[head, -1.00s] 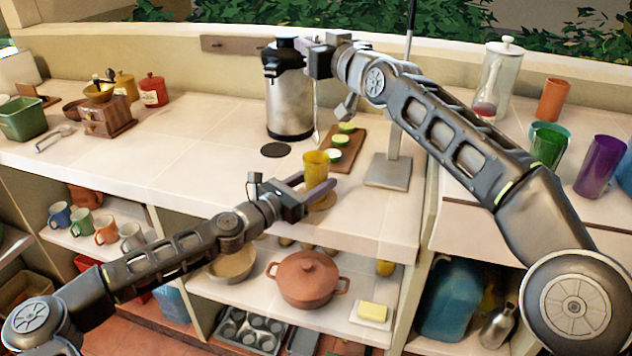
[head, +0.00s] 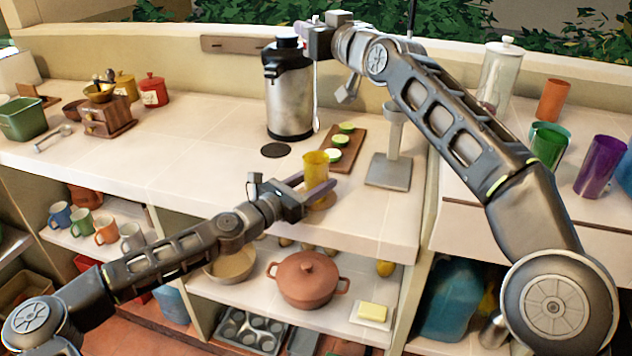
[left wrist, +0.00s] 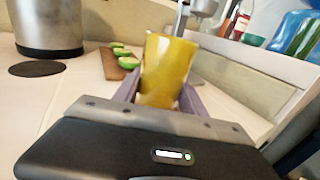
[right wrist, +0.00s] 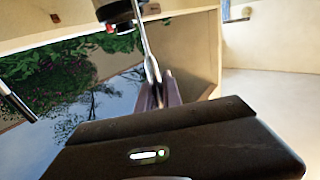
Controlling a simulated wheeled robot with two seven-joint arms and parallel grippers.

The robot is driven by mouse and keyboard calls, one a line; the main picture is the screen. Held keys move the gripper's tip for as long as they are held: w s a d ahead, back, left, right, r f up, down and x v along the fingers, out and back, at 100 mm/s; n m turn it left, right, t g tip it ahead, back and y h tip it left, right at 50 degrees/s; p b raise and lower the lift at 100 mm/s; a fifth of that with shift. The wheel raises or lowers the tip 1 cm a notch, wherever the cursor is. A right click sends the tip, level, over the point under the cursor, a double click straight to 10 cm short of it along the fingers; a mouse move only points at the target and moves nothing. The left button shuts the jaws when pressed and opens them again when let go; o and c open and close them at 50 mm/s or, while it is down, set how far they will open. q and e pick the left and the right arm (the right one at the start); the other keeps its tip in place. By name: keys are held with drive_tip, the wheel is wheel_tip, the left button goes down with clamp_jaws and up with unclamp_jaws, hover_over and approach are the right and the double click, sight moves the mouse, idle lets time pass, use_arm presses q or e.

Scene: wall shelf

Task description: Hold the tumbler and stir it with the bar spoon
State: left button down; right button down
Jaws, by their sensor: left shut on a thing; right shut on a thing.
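The yellow tumbler (head: 316,162) stands upright between the fingers of my left gripper (head: 312,192), at the counter's front edge. In the left wrist view the tumbler (left wrist: 166,68) sits between the two fingers of that gripper (left wrist: 160,98), which is shut on it. My right gripper (head: 318,40) is high in front of the steel dispenser, well above the tumbler. It is shut on the bar spoon (head: 315,95), which hangs nearly vertical with its lower end above the tumbler's rim. In the right wrist view the spoon (right wrist: 148,52) runs between the fingers (right wrist: 162,92).
The steel dispenser (head: 290,100) stands close behind and left of the spoon. A cutting board (head: 348,155) with lime pieces lies behind the tumbler. A grey stand (head: 390,170) is to the right. The counter left of the dark round mat (head: 276,150) is clear.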

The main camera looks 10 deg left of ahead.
use_arm(q)
drive_tip(key=c, duration=0.6)
unclamp_jaws()
drive_tip(key=v, duration=1.2)
